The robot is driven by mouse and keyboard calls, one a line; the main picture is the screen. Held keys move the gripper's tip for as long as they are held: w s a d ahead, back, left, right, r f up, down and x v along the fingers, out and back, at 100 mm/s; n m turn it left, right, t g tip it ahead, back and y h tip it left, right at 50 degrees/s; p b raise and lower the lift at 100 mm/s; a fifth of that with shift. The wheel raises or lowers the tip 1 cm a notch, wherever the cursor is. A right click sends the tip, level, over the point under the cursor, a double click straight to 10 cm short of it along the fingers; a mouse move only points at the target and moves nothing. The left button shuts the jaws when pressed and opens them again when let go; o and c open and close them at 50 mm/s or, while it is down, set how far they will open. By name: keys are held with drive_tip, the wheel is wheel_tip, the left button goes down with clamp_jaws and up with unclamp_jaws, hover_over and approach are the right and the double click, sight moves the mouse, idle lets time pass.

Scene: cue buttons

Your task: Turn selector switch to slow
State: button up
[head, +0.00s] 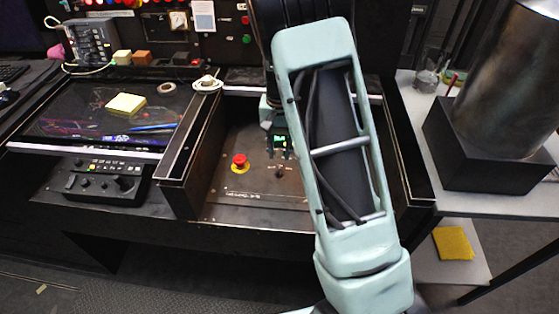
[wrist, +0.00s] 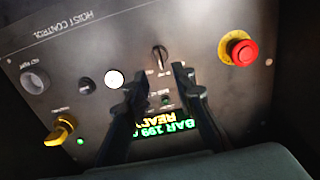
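In the wrist view, a small black knob with a pointer (wrist: 159,58), which looks like the selector switch, sits on a dark panel marked HOIST CONTROL (wrist: 105,45). Its labels are too blurred to read. My gripper (wrist: 156,76) is open. Its two dark fingers stand apart, with tips just short of the knob, one to each side in the picture. No contact shows. A yellow turn handle (wrist: 62,130) is at the panel's lower left. In the head view, the knob (head: 280,173) shows on the recessed panel (head: 225,195); my arm hides most of the gripper.
A white button (wrist: 114,78) is at left. A lit green display (wrist: 168,135) shows between the fingers. Raised dark walls (head: 190,150) border the panel.

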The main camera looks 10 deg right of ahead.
sight(280, 168)
wheel_tip(280, 168, up, 6)
drive_tip(key=shift+f, duration=0.1)
drive_tip(key=shift+w, duration=0.1)
idle(0.4)
